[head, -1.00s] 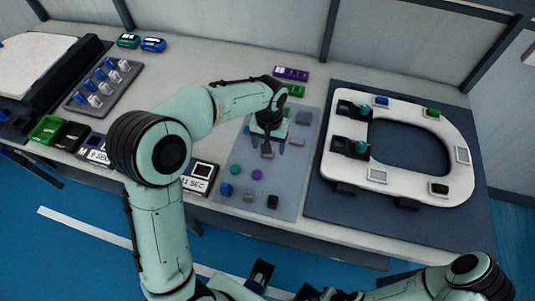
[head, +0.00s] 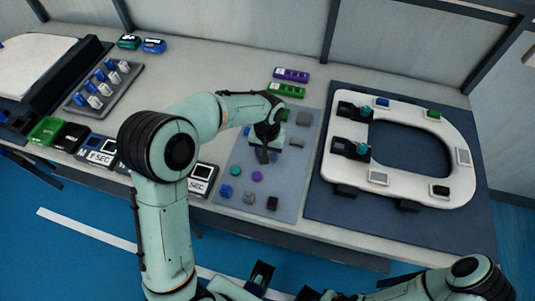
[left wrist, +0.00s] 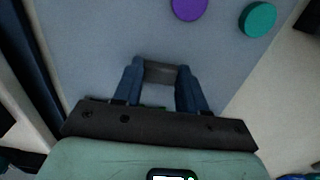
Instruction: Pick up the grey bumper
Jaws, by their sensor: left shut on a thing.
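My left gripper (head: 264,157) is low over the grey-blue mat (head: 290,187) in the head view. In the left wrist view its two blue-grey fingers (left wrist: 160,82) are shut on a small dark grey piece, the grey bumper (left wrist: 160,70). The bumper sits between the fingertips; I cannot tell whether it still touches the mat. Other grey pieces lie on the mat: a larger block (head: 303,118), a small one (head: 297,142) and one near the front (head: 249,197). My right arm shows at the bottom right of the head view; its jaw state is unclear.
A purple disc (head: 256,176), a teal disc (head: 235,170), a blue piece (head: 226,191) and a black block (head: 272,203) lie in front of the left gripper. Labelled boxes (head: 202,179) stand to the left.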

